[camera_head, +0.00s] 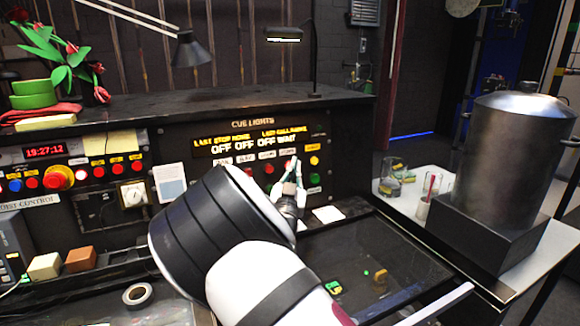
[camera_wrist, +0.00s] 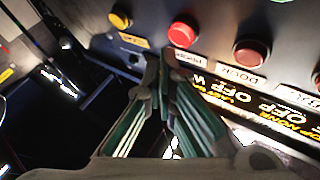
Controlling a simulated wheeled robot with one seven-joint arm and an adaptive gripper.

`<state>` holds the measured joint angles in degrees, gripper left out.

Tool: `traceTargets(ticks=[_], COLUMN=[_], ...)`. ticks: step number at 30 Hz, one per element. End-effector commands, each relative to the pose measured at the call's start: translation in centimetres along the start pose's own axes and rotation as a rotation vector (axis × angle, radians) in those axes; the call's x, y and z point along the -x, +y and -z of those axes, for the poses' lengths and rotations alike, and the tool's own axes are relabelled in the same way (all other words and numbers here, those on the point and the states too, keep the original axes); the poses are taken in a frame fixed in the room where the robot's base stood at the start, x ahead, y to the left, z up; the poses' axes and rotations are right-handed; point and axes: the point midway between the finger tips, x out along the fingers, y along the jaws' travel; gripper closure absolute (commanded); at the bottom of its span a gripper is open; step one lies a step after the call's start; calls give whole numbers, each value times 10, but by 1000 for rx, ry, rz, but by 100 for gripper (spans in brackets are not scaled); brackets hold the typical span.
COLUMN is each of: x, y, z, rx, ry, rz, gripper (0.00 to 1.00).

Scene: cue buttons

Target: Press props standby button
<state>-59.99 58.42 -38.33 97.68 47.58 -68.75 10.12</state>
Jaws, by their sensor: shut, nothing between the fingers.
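The cue lights panel (camera_head: 330,143) stands at the back of the desk, with a lit display (camera_head: 249,142) that reads OFF, OFF, OFF, WAIT. A row of red buttons sits under the display's small labels. In the wrist view one red button (camera_wrist: 183,30) is just beyond my fingertips, beside a label (camera_wrist: 187,58) that looks like PROPS but is hard to read. My gripper (camera_wrist: 163,58) is shut and empty, and appears short of that button; contact cannot be confirmed. In the head view my gripper (camera_head: 293,172) covers the right end of the row.
Yellow, red and green buttons (camera_head: 314,179) line the panel's right side. A gooseneck lamp (camera_head: 284,35) stands above the panel. A metal canister (camera_head: 520,150) stands at right.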

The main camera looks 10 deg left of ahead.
Motion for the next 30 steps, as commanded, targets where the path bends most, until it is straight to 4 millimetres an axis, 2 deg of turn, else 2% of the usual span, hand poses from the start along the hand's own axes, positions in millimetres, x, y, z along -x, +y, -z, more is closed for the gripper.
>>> traceTargets(ticks=[15, 30], x=[31, 33], y=[23, 24], z=[24, 24], rx=[1, 0], ry=[-1, 0], rz=[-1, 0], gripper=[100, 100])
